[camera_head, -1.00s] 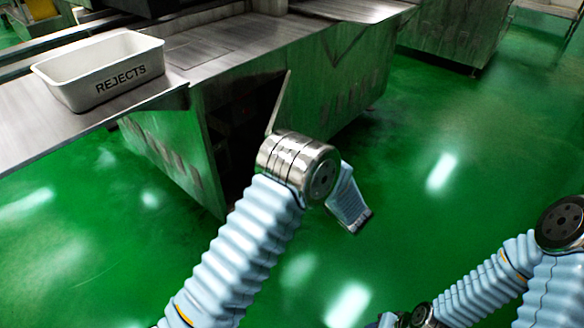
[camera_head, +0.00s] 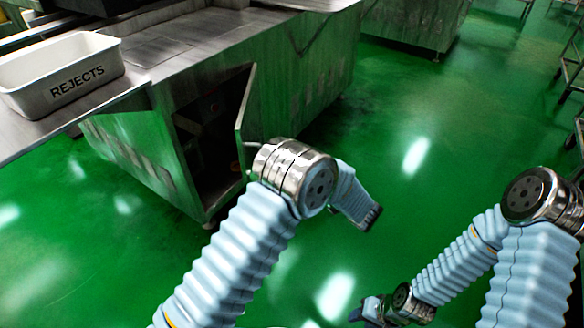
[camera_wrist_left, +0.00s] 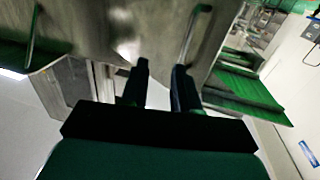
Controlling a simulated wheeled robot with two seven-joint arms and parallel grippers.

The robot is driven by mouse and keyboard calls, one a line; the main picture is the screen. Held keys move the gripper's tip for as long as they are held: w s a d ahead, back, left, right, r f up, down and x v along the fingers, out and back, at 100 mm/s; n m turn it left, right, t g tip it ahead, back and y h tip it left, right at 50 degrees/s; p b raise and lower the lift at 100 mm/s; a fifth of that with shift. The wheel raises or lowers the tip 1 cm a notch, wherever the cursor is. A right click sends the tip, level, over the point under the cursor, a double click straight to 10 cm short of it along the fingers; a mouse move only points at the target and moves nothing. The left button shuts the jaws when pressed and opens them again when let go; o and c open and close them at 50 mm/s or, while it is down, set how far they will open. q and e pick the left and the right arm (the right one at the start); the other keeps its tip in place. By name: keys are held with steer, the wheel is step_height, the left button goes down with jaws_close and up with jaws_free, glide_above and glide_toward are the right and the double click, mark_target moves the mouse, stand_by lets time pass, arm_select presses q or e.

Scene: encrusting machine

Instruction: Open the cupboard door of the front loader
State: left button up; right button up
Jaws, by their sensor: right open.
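The cupboard door (camera_head: 244,122) stands swung out from the front of the steel machine in the head view. The dark cupboard opening (camera_head: 212,135) shows to its left. My left arm's silver joint is beside the door and hides what lies behind it. In the left wrist view my left gripper (camera_wrist_left: 160,88) has its two dark fingers apart, with nothing seen between them. A thin bar-shaped handle (camera_wrist_left: 192,35) shows just beyond the right-hand finger; I cannot tell whether they touch. My right gripper (camera_head: 368,310) is open and empty, low over the floor.
A white bin marked REJECTS (camera_head: 62,72) stands on the steel worktop (camera_head: 160,55) at the upper left. Another steel unit (camera_head: 415,22) stands at the back. The green floor (camera_head: 400,120) right of the machine is clear. A rack (camera_head: 572,80) stands at the right edge.

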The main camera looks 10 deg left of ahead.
arm_select(q)
steer(key=shift+s+d, duration=0.15)
steer(key=shift+d, duration=0.85)
steer(key=shift+c, duration=0.4)
